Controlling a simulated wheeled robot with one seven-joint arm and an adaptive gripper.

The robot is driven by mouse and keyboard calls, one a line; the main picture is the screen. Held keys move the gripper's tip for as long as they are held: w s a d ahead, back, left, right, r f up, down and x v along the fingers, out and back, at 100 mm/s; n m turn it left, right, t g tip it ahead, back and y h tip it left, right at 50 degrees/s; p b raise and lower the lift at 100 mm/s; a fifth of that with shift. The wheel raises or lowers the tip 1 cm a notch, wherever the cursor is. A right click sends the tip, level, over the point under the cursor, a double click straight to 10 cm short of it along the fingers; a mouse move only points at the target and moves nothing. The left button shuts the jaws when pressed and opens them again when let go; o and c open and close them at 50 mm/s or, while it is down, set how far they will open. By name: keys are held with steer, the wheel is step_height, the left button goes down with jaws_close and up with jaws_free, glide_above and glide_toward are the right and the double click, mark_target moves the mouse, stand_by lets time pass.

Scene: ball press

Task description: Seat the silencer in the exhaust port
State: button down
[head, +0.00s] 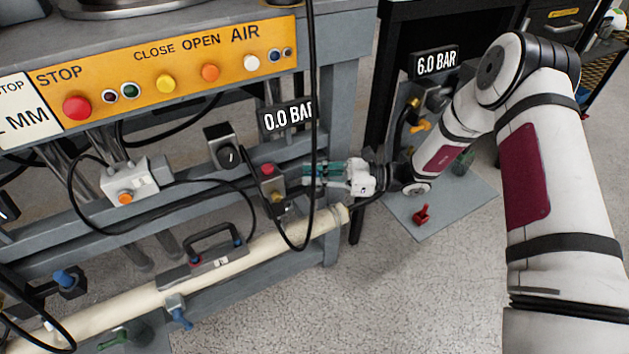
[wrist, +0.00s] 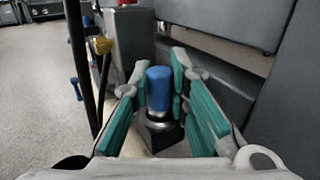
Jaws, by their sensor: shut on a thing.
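The silencer (wrist: 158,88) is a blue cylinder with a metal collar, standing upright between my fingers in the wrist view. My gripper (wrist: 159,80) is shut on it, with a teal-padded finger on each side. Directly below the silencer is a dark block (wrist: 158,135) with a sloped top. I cannot tell whether the collar sits in an opening there, and no exhaust port shows clearly. In the head view my gripper (head: 309,174) reaches left to the bench frame, just right of a grey valve with a red button (head: 268,172). The silencer is hidden there.
A black cable (head: 313,100) hangs down in front of the bench near my gripper. A cream pipe (head: 255,252) runs below. Displays read 0.0 BAR (head: 287,115) and 6.0 BAR (head: 436,62). A red part (head: 422,215) lies on a grey floor mat (head: 465,213).

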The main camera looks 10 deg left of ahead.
steer(key=shift+f, duration=0.3)
steer(key=shift+f, duration=0.15)
steer(key=c, duration=1.8)
jaws_free()
steer(key=shift+d+r, duration=0.25)
steer(key=shift+d, duration=0.05)
steer(key=d+p, duration=0.1)
steer(key=d, duration=0.6)
steer(key=w+d+p, duration=0.1)
steer(key=d, duration=0.3)
steer(key=shift+d+p, duration=0.25)
steer(key=shift+p, duration=0.1)
